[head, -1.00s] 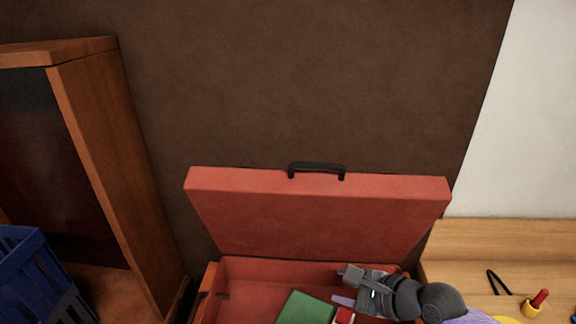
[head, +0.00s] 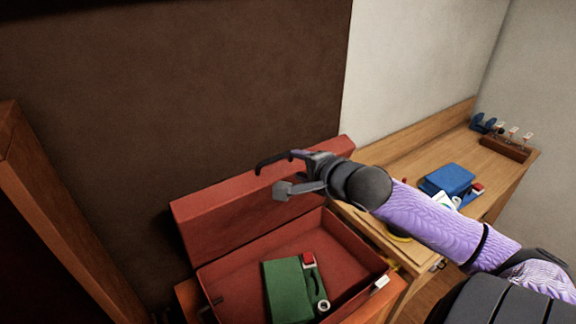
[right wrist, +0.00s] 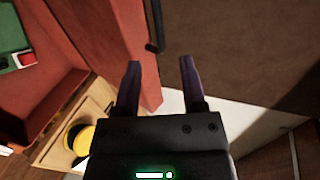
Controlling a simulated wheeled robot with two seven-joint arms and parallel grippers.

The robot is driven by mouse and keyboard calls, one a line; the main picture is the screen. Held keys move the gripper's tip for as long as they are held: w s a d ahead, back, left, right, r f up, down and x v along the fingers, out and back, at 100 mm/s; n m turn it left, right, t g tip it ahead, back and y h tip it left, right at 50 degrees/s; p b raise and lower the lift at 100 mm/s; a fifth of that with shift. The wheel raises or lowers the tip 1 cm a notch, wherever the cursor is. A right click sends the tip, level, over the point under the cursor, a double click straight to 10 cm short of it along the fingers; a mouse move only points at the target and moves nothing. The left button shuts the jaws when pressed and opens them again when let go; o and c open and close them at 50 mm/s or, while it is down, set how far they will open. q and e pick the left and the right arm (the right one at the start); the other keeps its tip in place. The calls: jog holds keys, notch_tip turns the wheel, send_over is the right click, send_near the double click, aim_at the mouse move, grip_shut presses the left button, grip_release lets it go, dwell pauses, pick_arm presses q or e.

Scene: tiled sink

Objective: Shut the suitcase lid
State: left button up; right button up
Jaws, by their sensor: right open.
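The red suitcase stands open, with its base (head: 340,246) flat and its lid (head: 225,218) raised at the back. A black handle (head: 268,163) sits on the lid's top edge. My right gripper (head: 287,172) is open at the lid's top edge, just right of the handle, and covers part of the lid. In the right wrist view the open fingers (right wrist: 159,75) point toward the lid's edge (right wrist: 125,30) and the handle (right wrist: 153,35). Nothing is seen between the fingers, and contact with the lid cannot be told. My left gripper is out of view.
A green book (head: 283,290) and small items lie inside the base. A wooden cabinet (head: 50,220) stands at left. A wooden bench (head: 410,150) at right holds a blue folded item (head: 449,178) and a small rack (head: 503,147). A brown wall panel is behind.

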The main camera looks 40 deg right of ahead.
aim_at(278, 159)
jog(key=b+x, duration=0.1)
jog(key=x, duration=0.2)
jog(key=b+x, duration=0.2)
jog(key=x, duration=0.1)
jog(key=b+x, duration=0.1)
jog(key=x, duration=0.2)
jog(key=shift+d+f+b, duration=0.1)
jog(key=shift+d+b, duration=0.2)
jog(key=shift+b, duration=0.1)
jog(key=shift+w+f, duration=0.25)
jog(key=shift+w, duration=0.25)
jog(key=shift+a, duration=0.1)
grip_shut()
jog(key=shift+s+f, duration=0.1)
jog(key=shift+f, duration=0.05)
